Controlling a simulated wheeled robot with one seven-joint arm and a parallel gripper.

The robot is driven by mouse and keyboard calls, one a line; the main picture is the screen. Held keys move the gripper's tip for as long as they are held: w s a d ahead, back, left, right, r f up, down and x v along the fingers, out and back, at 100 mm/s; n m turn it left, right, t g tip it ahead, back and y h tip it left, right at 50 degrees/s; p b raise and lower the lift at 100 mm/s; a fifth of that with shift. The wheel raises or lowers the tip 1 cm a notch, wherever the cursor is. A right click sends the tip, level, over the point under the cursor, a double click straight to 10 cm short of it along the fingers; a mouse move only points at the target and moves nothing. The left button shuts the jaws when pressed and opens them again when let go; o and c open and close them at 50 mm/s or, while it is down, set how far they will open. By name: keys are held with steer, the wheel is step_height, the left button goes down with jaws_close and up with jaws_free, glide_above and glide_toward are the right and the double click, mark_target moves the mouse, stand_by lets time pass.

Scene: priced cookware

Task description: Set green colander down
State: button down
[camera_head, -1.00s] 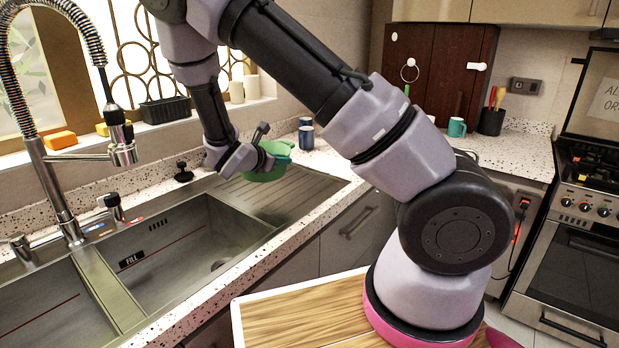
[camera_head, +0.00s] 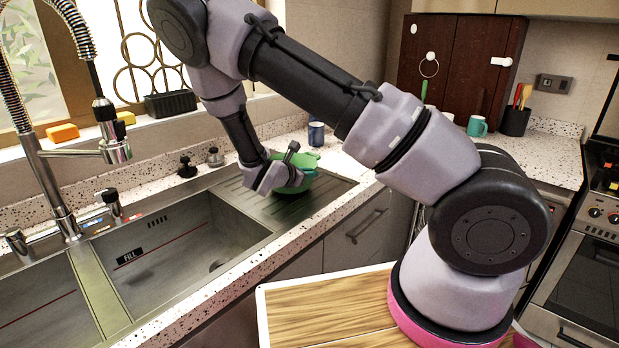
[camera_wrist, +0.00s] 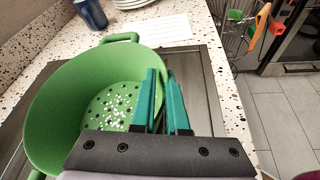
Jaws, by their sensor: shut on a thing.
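The green colander (camera_wrist: 60,99) fills the left of the wrist view, a round bowl with drain holes in its floor and a loop handle at its far rim. My gripper (camera_wrist: 163,100) has its two teal fingers close together at the colander's right side, shut on its wall. In the head view the colander (camera_head: 309,170) is at the ribbed steel drainboard (camera_head: 262,205) right of the sink, and my gripper (camera_head: 296,171) partly covers it. I cannot tell whether its base touches the drainboard.
A blue mug (camera_head: 316,134) stands on the speckled counter behind the colander. Two small dark and grey fittings (camera_head: 187,168) stand behind the sink. The sink basin (camera_head: 180,250) lies open to the left. A teal mug (camera_head: 477,126) is farther right.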

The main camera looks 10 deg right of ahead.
steer(key=shift+f, duration=0.65)
steer(key=shift+f, duration=0.1)
steer(key=c, duration=0.9)
jaws_free()
